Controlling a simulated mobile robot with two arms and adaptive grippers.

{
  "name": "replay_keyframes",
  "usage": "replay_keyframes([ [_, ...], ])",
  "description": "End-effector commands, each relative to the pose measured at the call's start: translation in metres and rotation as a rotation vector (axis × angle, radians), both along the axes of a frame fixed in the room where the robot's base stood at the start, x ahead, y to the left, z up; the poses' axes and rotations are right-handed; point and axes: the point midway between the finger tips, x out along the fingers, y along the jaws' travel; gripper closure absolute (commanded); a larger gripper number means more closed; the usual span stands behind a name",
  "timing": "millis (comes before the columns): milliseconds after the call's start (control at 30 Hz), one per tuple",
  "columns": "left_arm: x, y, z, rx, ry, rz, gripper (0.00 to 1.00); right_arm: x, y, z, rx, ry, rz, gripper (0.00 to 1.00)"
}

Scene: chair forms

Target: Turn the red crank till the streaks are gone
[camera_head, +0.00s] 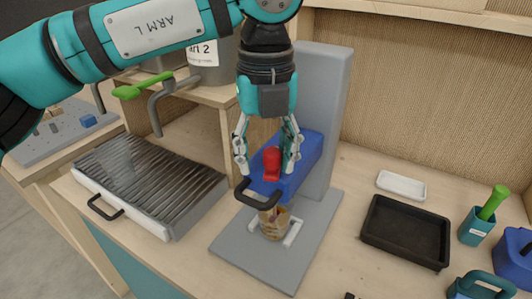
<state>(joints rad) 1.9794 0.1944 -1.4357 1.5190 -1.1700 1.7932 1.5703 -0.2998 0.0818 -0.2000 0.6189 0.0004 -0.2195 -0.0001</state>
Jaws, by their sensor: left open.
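The red crank (272,160) is a small upright red grip on the front of a blue housing (309,152), fixed to a tall grey stand (332,90). My left gripper (266,170) points down over it, open. Its fingers are on either side of the red part, and I cannot tell whether they touch it. A black curved handle (258,202) sticks out just below. A clear cup (274,222) with brownish, streaky contents stands under the housing on the grey base (262,262). My right gripper is out of view.
A ribbed grill-like unit (150,175) with a black handle is at left. A black tray (405,232), a white dish (401,186) and a teal cup (477,226) with a green handle are at right. A green-handled lever (150,86) is behind left.

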Motion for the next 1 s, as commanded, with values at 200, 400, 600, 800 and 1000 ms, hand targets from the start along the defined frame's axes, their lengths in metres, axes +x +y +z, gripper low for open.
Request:
replay_keyframes([
  [200, 0.001, 0.0, 0.031, -0.003, -0.008, 0.005, 0.51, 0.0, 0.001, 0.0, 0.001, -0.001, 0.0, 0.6],
  [400, -0.001, -0.001, 0.075, -0.004, -0.007, 0.003, 0.51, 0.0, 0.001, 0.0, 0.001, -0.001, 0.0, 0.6],
  [600, -0.002, -0.002, 0.107, -0.002, -0.004, 0.0, 0.51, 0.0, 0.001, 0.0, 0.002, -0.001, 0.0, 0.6],
  [800, -0.002, -0.001, 0.119, -0.002, -0.002, 0.0, 0.51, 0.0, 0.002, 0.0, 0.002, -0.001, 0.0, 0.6],
  [1000, -0.002, -0.001, 0.12, -0.001, -0.002, -0.001, 0.51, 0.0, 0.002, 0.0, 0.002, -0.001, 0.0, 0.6],
])
